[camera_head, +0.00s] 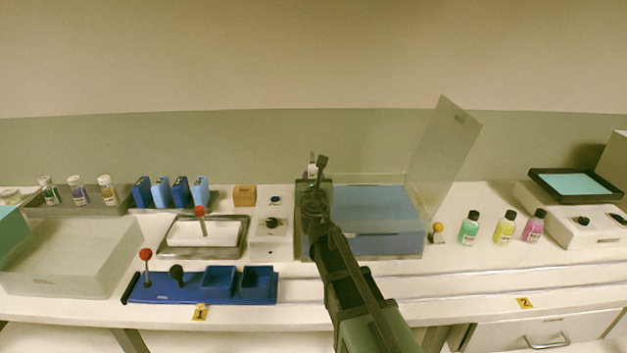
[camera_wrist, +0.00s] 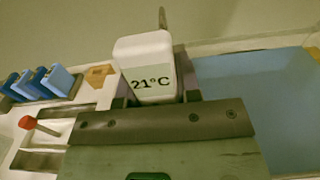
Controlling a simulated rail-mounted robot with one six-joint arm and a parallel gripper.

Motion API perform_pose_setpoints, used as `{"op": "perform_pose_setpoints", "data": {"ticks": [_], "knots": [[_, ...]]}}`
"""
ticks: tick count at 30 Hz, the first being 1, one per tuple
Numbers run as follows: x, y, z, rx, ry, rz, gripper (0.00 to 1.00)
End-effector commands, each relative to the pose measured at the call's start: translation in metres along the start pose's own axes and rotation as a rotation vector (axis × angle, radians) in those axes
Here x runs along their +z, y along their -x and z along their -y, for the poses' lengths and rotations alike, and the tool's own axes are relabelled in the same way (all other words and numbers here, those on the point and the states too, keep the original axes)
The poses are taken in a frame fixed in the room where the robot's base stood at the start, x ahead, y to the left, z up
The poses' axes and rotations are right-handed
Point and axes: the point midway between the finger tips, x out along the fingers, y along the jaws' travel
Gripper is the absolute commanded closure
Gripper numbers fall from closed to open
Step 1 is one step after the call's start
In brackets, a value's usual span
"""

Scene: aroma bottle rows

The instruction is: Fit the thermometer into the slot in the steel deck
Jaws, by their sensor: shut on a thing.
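The thermometer (camera_wrist: 147,60) is a white block with a "21°C" display, and a thin dark metal probe shows at its top edge in the wrist view. My gripper (camera_wrist: 152,95) is shut on its lower part. In the head view, my gripper (camera_head: 316,180) is over the left end of the blue water bath, and a small pale part of the thermometer (camera_head: 312,171) shows behind it. A grey-brown strip at the bath's left end, likely the steel deck (camera_head: 300,238), is mostly covered by my arm. I cannot see the slot.
The water bath (camera_head: 375,243) has a raised clear lid (camera_head: 445,155) on its right. A white control box (camera_head: 270,240) stands close on the left, with a wooden block (camera_head: 244,196) behind. Coloured bottles (camera_head: 505,228) stand at right; a blue rack (camera_head: 190,288) lies front left.

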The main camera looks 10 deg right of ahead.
Motion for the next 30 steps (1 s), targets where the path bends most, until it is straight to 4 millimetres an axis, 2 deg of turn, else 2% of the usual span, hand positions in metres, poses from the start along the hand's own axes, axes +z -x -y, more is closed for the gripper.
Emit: {"op": "perform_pose_setpoints", "data": {"ticks": [10, 11, 15, 17, 26, 30], "knots": [[-0.010, 0.000, 0.000, 0.000, 0.000, 0.000, 1.00], [-0.010, 0.000, 0.000, 0.000, 0.000, 0.000, 0.67], [-0.009, 0.000, 0.000, 0.000, 0.000, 0.000, 0.46], [-0.009, 0.000, 0.000, 0.000, 0.000, 0.000, 0.39], [-0.009, 0.003, 0.000, 0.000, 0.000, 0.000, 0.39], [-0.009, 0.021, 0.001, 0.000, 0.000, 0.000, 0.39]]}}
